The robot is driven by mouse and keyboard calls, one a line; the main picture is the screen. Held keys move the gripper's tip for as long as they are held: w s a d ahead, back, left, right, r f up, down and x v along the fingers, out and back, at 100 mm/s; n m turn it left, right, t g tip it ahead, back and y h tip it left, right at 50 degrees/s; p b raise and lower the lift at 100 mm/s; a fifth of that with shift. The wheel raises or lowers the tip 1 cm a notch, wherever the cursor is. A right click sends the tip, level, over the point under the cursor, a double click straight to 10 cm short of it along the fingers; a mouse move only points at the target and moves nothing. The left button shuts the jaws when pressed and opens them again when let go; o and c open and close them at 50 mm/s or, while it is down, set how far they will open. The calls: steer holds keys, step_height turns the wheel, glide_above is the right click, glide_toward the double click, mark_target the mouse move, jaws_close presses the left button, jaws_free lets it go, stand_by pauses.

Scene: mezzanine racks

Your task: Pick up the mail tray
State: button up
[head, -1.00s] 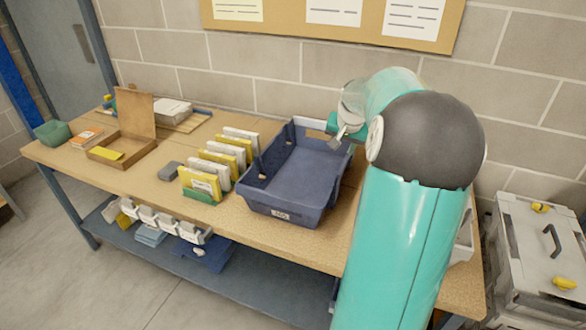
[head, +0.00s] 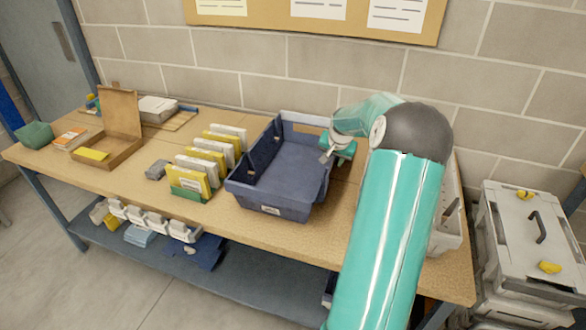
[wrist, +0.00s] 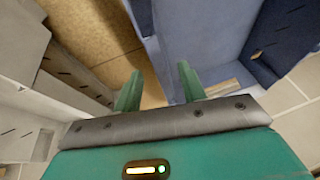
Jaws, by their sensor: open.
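The mail tray is a dark blue open bin (head: 268,207) on the wooden workbench, empty inside, with a small white label on its front. My gripper (head: 326,155) is at the tray's right side wall, toward the back. In the wrist view my gripper's two green fingers (wrist: 160,88) are spread apart. The tray's side wall runs down the picture between them; whether either finger touches it I cannot tell.
A pale crate (head: 447,240) stands right of the tray, partly behind my arm; it also shows in the wrist view (wrist: 85,75). Upright yellow and white envelopes (head: 190,180) stand close left of the tray. A brick wall (head: 330,65) rises behind the bench.

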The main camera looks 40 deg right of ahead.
steer(key=shift+x, duration=1.05)
steer(key=shift+c, duration=0.2)
jaws_close()
steer(key=shift+w+r, duration=0.1)
stand_by(0.3)
